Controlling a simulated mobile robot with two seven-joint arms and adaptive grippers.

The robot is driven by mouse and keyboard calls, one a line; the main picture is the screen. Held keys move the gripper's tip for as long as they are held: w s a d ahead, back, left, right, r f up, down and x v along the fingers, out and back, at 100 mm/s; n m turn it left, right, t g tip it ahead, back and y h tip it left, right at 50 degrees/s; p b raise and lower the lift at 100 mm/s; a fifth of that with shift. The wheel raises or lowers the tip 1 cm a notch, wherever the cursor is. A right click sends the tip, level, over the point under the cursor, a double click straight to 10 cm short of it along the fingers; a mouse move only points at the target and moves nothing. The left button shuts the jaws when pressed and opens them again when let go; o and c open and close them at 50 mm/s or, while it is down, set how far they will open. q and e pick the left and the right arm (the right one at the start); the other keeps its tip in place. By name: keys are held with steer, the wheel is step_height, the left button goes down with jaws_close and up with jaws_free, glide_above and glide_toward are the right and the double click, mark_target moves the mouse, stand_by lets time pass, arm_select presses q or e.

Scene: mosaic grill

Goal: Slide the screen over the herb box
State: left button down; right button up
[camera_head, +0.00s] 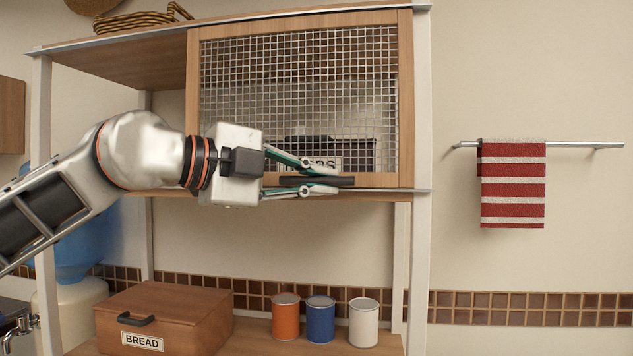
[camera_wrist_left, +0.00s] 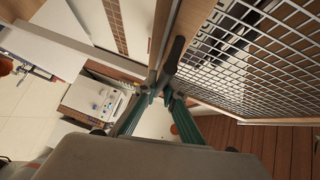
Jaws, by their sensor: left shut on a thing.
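The screen (camera_head: 404,110) is a wood-framed wire mesh panel on the right part of the upper shelf in the head view. Its mesh also fills the right of the left wrist view (camera_wrist_left: 250,60). The herb box (camera_head: 352,156) shows through the mesh at the bottom; its label is partly hidden by my gripper. My left gripper (camera_head: 328,179) is at the screen's lower edge, shut on the dark bar handle (camera_head: 345,181). The handle also shows between the fingertips in the left wrist view (camera_wrist_left: 174,54). My right gripper is in neither view.
Below stand a bread box (camera_head: 180,305) and orange, blue and white cans (camera_head: 321,320). A striped towel (camera_head: 512,185) hangs on a rail at right.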

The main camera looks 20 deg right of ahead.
arm_select(q)
steer(key=shift+s+d, duration=0.15)
steer(key=shift+s, duration=0.05)
steer(key=c, duration=2.2)
jaws_free()
steer(key=shift+o, duration=0.3)
steer(key=shift+d, duration=0.2)
steer(key=shift+a, duration=0.1)
steer(key=shift+a, duration=0.1)
steer(key=shift+a, duration=0.1)
steer(key=v, duration=1.1)
steer(key=shift+a, duration=0.3)
